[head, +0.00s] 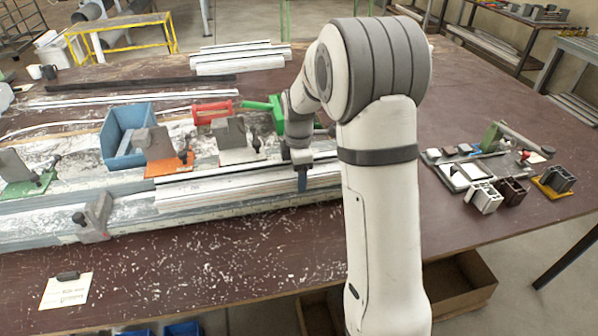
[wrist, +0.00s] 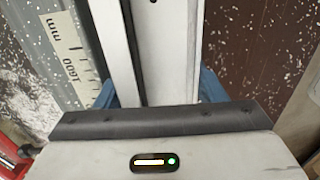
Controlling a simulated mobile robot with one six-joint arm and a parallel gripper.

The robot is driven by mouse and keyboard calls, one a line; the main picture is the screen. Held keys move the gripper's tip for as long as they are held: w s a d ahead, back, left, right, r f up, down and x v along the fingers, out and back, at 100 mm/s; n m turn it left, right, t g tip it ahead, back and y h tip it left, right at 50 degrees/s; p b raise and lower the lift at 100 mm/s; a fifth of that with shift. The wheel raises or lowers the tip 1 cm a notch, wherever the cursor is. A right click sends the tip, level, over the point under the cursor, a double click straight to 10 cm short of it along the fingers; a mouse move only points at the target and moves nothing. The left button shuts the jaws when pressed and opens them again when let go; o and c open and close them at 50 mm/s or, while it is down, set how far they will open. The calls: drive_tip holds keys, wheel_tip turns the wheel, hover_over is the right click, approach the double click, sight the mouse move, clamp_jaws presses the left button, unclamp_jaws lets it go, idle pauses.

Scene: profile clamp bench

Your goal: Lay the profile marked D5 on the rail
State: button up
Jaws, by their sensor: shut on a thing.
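My gripper (head: 303,182) points down at the right part of the bench, its blue fingers shut on a pale profile (head: 235,187). In the wrist view, the fingers stand on both sides of the white profile (wrist: 167,50), which runs away between them. The long grey rail (head: 150,228) lies along the bench; its scale strip (wrist: 66,50), reading "mm" and "1600", shows left of the profile. In the head view the profile lies along or just above the rail's front; I cannot tell if it touches. No D5 mark is readable.
Clamps on orange (head: 168,165), white (head: 240,154) and green (head: 28,186) bases stand behind the rail, with a blue bin (head: 122,135). A grey stop block (head: 93,222) sits at the rail's front left. Small parts (head: 482,196) lie at right. The table front is mostly clear.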

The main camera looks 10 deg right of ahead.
drive_tip(key=shift+f, duration=0.2)
drive_tip(key=o, duration=1.4)
drive_tip(key=shift+r, duration=0.15)
drive_tip(key=shift+o, duration=0.6)
